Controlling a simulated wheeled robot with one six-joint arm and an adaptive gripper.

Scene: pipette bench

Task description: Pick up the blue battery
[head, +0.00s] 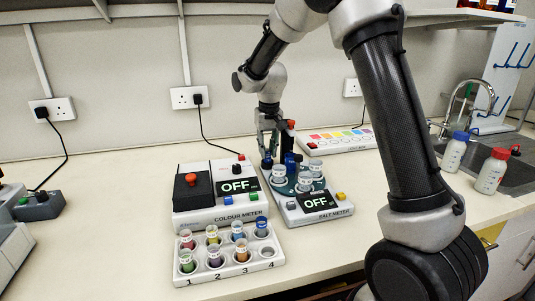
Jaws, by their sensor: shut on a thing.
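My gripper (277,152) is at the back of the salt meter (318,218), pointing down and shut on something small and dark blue. This looks like the blue battery (290,161), but it is too small and too covered by the fingers to make out fully. Another dark blue patch shows beside the left finger, and I cannot tell whether it belongs to the same thing. I cannot tell whether the held thing is clear of the meter.
The colour meter (196,217) stands left of the salt meter; both displays read OFF. A white rack (188,278) with several coloured cups is in front. Cups stand on the salt meter. A colour chart (340,139) lies behind. Two bottles (455,152) (492,172) stand by the sink at right.

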